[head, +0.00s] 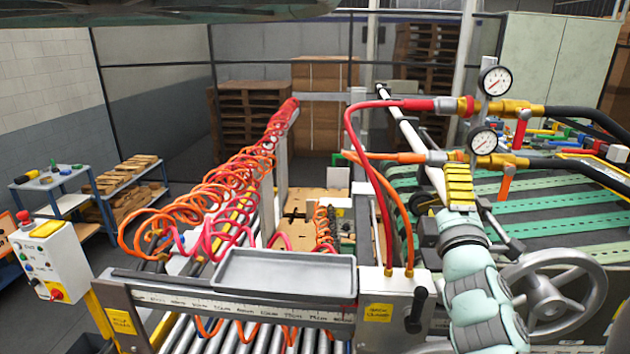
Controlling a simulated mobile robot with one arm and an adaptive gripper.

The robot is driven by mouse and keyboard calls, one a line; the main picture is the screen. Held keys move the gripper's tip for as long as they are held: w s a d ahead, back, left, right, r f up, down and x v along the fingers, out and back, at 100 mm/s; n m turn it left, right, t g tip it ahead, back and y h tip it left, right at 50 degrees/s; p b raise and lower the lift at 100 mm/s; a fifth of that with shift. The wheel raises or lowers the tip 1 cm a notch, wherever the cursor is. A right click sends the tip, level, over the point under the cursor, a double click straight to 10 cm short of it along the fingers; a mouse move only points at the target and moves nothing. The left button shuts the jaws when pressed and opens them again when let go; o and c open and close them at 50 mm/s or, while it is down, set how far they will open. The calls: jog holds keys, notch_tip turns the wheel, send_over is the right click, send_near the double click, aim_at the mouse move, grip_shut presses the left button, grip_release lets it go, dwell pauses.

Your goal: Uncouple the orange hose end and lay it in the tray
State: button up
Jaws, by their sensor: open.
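The orange hose end (408,157) is an orange-red sleeve on a thin orange hose. It meets a brass fitting (440,158) below the lower gauge and appears still coupled to it. The grey metal tray (284,274) is empty, at the front centre, left of the valve box. My gripper (458,162) is at the end of my white and teal arm, just below and right of the orange hose end. It is open. Its fingertips are largely hidden behind its yellow-and-black body, so I cannot tell whether they touch the fitting.
A red hose end (418,104) joins another brass fitting above. Two gauges (495,80) stand beside the couplings. Red and orange coiled hoses (215,180) hang to the left. A grey handwheel (552,297) is right of my arm. The space above the tray is clear.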

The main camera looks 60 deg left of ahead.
aim_at(437, 166)
jog(key=x, duration=0.2)
jog(key=shift+a+r, duration=0.1)
jog(key=shift+a, duration=0.25)
jog(key=shift+x, duration=2.25)
jog(key=shift+d, duration=0.1)
jog(key=shift+c, duration=0.2)
jog(key=shift+w, duration=0.1)
grip_shut()
